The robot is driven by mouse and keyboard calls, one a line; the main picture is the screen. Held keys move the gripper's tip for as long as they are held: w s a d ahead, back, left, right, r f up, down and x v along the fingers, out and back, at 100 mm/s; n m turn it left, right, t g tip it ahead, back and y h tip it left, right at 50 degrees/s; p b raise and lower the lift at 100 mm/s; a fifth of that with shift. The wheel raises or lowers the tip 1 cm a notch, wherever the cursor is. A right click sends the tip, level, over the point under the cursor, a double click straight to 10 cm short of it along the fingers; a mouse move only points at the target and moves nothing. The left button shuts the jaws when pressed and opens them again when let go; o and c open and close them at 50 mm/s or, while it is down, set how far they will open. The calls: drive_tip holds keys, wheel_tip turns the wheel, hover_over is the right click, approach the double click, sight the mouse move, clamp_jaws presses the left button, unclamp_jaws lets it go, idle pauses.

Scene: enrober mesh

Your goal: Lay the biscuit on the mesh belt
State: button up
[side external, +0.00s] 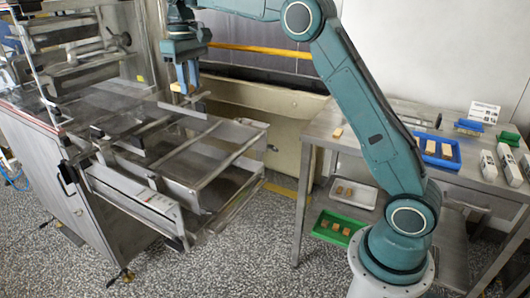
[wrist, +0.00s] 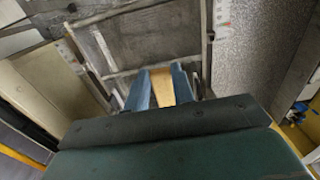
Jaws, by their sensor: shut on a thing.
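My gripper (side external: 186,86) is shut on a tan biscuit (side external: 175,88), high at the upper left of the side view. In the wrist view the biscuit (wrist: 162,88) sits between the two blue fingers of the gripper (wrist: 162,92). The mesh belt (side external: 112,100) is a grey framed surface on the steel machine at the left. The gripper is over or near its right part; the height of the biscuit above it is hard to tell. In the wrist view a grey mesh panel (wrist: 145,38) lies beyond the fingertips, and the fingers hide part of what is below.
Metal bars and a framed outfeed (side external: 205,150) stick out of the machine beside the gripper. A steel table (side external: 375,118) at the right carries a blue tray (side external: 457,163) with biscuits and a loose biscuit (side external: 337,132). A green tray (side external: 322,236) and a white tray (side external: 366,199) are lower down.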

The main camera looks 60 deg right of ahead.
hover_over(200, 157)
wheel_tip(200, 157, down, 15)
drive_tip(key=shift+s+f, duration=0.1)
idle(0.4)
drive_tip(key=shift+f, duration=2.05)
drive_tip(key=shift+f, duration=0.2)
drive_tip(key=o, duration=0.8)
drive_tip(key=shift+c, duration=0.2)
drive_tip(key=shift+r, duration=0.15)
